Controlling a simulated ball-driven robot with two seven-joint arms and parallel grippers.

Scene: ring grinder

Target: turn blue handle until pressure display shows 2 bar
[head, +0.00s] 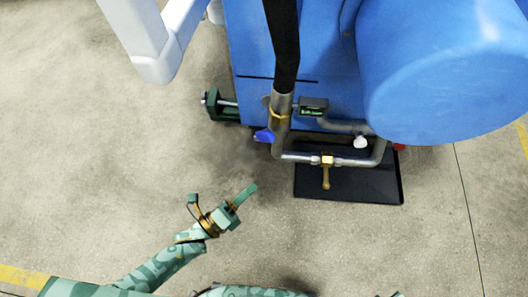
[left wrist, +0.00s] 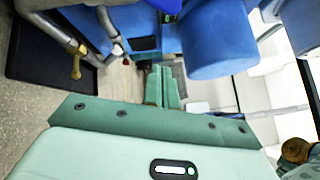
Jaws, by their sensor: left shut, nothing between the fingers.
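The blue handle (head: 264,136) sits on the left side of the grey vertical pipe, below a yellow band. The pressure display (head: 313,107) is a small dark box with green characters too small to read, just right of that pipe. My left gripper (head: 247,193) is shut and empty, over the floor below and slightly left of the blue handle, apart from it. Its closed fingers (left wrist: 163,86) also show in the left wrist view. My right gripper is not recognisable in either view.
A brass-coloured valve lever (head: 326,176) hangs from the horizontal pipe over a black tray (head: 350,190). A large blue machine with a rounded drum (head: 440,75) fills the upper right. A green clamp-like part (head: 222,106) juts out at its left. The floor at left is clear.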

